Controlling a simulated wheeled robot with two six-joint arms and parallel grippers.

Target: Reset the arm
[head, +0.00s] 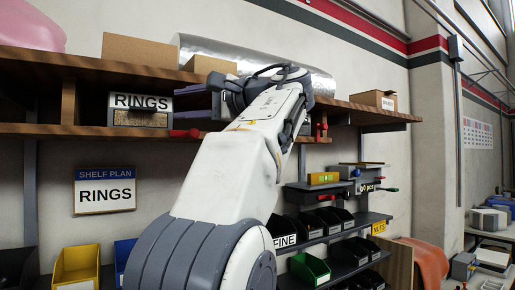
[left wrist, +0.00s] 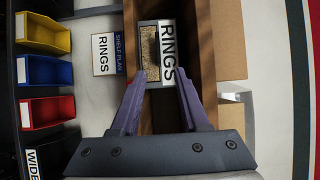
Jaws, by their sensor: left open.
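My left arm (head: 235,165) rises from the bottom of the head view and reaches to the wooden shelf. Its left gripper (head: 195,102) is at the shelf compartment, to the right of the box labelled RINGS (head: 140,110). In the left wrist view the left gripper (left wrist: 160,92) shows two purple fingers spread apart with nothing between them. The RINGS box (left wrist: 150,52) lies ahead of the fingertips there, in the shelf compartment. Whether a fingertip touches the box or the shelf I cannot tell. My right gripper is not in view.
The wooden shelf (head: 50,130) surrounds the gripper above and below. Cardboard boxes (head: 145,50) and a silver roll (head: 325,70) lie on top. A RINGS shelf plan sign (head: 105,190) hangs below. Yellow (head: 77,265) and green (head: 310,268) bins stand lower. A red-handled tool (head: 184,133) is at the shelf edge.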

